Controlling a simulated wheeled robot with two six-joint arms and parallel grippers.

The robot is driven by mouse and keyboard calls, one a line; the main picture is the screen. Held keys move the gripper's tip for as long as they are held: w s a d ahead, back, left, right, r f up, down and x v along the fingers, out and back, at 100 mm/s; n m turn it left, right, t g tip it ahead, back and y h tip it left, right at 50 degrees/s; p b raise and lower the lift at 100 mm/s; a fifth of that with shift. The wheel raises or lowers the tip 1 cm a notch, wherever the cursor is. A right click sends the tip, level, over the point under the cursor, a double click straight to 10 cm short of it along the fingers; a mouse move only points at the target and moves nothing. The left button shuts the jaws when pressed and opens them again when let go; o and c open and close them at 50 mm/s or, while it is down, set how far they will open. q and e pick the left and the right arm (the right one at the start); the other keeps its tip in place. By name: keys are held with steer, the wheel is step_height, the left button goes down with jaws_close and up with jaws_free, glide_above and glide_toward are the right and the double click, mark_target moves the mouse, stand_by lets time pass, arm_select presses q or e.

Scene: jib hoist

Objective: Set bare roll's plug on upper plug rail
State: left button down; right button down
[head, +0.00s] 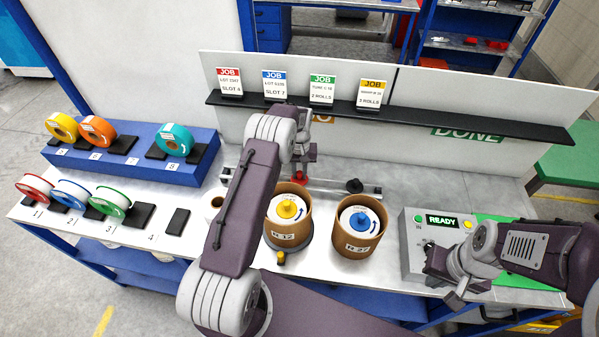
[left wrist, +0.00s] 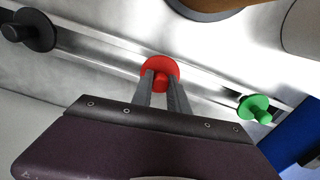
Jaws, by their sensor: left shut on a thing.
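My left gripper (head: 301,166) reaches over the back of the bench. In the left wrist view its fingers (left wrist: 161,84) are shut on a red plug (left wrist: 160,66). The red plug also shows in the head view (head: 300,180), just below the fingers. It lies over a metal plug rail (left wrist: 205,85); I cannot tell whether it touches it. A black plug (left wrist: 30,30) and a green plug (left wrist: 256,107) sit along the rail, on either side. A pale roll (head: 214,202) is partly hidden behind my left arm. My right gripper (head: 454,299) is by the control box; its jaws are unclear.
Two cardboard tubes, R-12 (head: 288,238) and R-27 (head: 353,241), stand in front of the rail. A blue stepped rack (head: 190,170) with several rolls is at left. A READY control box (head: 415,262) is at right. A dark shelf (head: 420,137) with job cards spans the back.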

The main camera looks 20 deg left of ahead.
mark_target(299, 172)
arm_select(q)
steer(key=shift+f, duration=0.2)
steer(key=c, duration=1.2)
jaws_free()
step_height(299, 172, up, 9)
steer(key=shift+r+b, duration=0.1)
steer(key=shift+b, duration=1.15)
